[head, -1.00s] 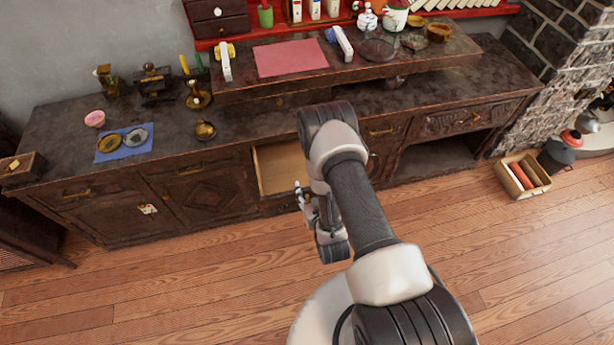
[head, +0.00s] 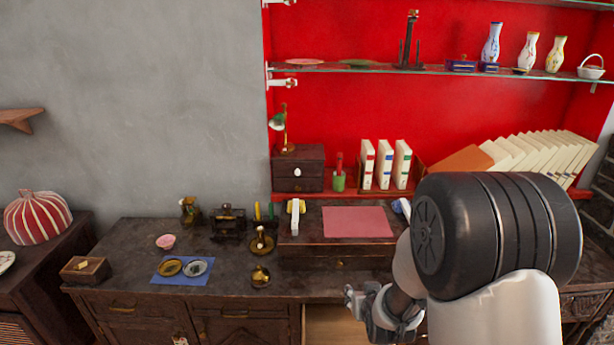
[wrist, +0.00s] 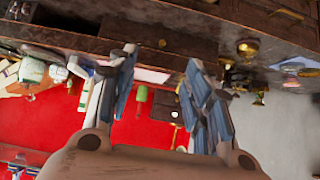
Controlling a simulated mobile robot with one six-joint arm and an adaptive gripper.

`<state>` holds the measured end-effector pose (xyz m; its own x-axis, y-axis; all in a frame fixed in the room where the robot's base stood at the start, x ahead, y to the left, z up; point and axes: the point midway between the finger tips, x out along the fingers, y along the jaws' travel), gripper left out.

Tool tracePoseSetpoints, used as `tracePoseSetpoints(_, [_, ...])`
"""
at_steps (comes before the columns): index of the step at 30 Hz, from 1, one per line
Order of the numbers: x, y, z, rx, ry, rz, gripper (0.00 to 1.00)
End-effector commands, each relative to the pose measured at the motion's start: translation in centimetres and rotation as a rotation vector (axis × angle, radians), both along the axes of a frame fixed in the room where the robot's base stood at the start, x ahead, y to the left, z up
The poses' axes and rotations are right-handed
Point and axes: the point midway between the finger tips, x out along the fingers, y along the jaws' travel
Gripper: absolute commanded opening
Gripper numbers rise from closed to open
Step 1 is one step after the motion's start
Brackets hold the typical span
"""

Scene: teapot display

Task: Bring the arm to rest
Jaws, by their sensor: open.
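My gripper (head: 353,300) is at the lower middle of the head view, in front of the dark wooden desk (head: 130,245) and close above the open drawer (head: 330,325) in that view. In the wrist view my gripper (wrist: 161,58) has its two fingers spread apart, with nothing held between them. The wrist picture is turned over, with the desk along its top. My arm fills the lower right of the head view and hides part of the desk and gripper.
A blue cloth with two small dishes (head: 172,267), a pink bowl (head: 166,241) and brass pieces stand on the desk's left. A pink mat (head: 357,222) lies on the raised section. Shelves with books (head: 385,165) and vases (head: 491,43) stand behind against red.

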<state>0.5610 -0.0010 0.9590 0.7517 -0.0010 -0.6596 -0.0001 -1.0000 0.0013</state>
Motion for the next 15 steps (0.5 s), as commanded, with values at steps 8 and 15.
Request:
tracePoseSetpoints(8, [-6.9, 0.0, 10.8, -0.001, 0.133, -0.001, 0.46])
tracePoseSetpoints(15, [-16.6, 0.0, 17.0, 0.0, 0.26, -0.002, 0.46])
